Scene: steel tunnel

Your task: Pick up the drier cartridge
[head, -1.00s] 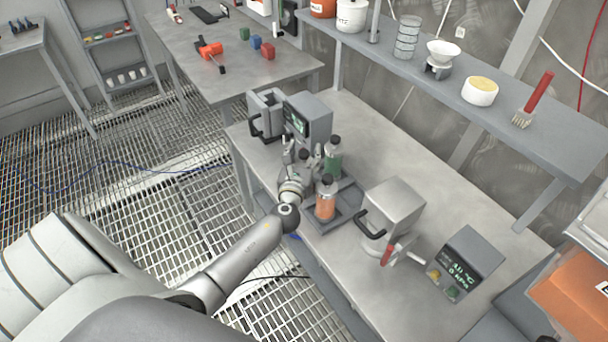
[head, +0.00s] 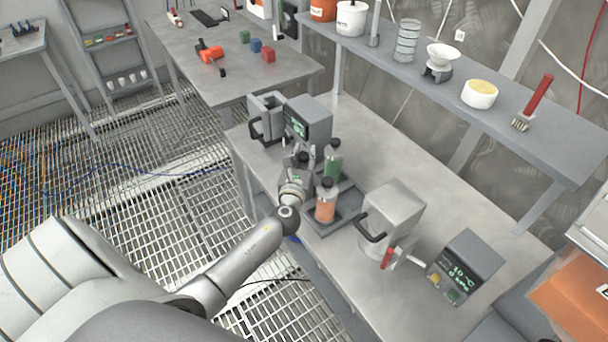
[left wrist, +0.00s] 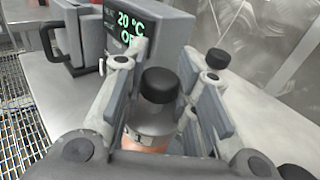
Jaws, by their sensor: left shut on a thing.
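My left gripper (head: 301,162) is at the tray (head: 345,222) on the near bench and is shut on a drier cartridge. In the left wrist view the held cartridge (left wrist: 158,122) has a black cap, a grey shoulder and orange contents low down, with the gripper's fingers (left wrist: 160,105) on either side. In the head view the gripper mostly hides it. A second orange cartridge (head: 325,203) and a green cartridge (head: 333,160) stand upright beside it, both black-capped. The held one looks upright; I cannot tell whether it touches the tray. My right gripper is not in view.
A grey unit with a display (head: 307,120) stands close behind the gripper. A metal box with a black handle (head: 393,210) and a readout box (head: 466,265) are to the right. A shelf (head: 450,90) overhangs the bench's back.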

